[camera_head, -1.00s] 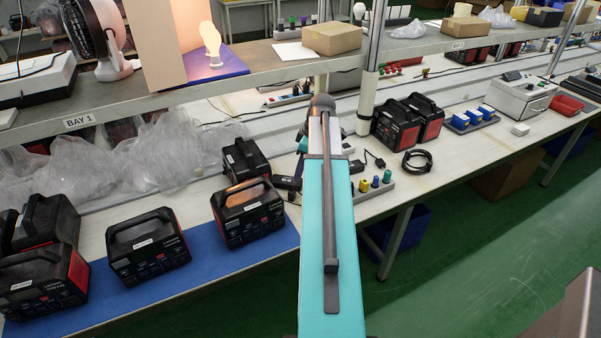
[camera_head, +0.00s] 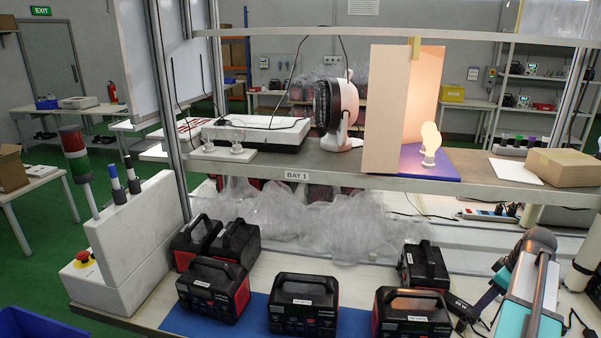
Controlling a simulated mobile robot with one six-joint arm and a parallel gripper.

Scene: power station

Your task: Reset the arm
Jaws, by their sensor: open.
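My arm (camera_head: 527,285), teal and grey with a dark rounded joint at its top, shows at the lower right edge. It is bent at this joint, and a thinner part slopes down and left to the worktable. My gripper (camera_head: 466,318) is small and dark at the low end, beside the rightmost power stations. It is open, and I see nothing held in it. Its fingertips are hard to make out against the dark items there.
Black and red power stations (camera_head: 304,303) stand on the blue mat (camera_head: 255,313) and behind it. Above is the BAY 1 shelf (camera_head: 330,172) with a fan (camera_head: 338,108), a glowing bulb (camera_head: 430,140) and a cardboard box (camera_head: 556,168). A signal tower (camera_head: 75,155) stands at left. Green floor is free at far left.

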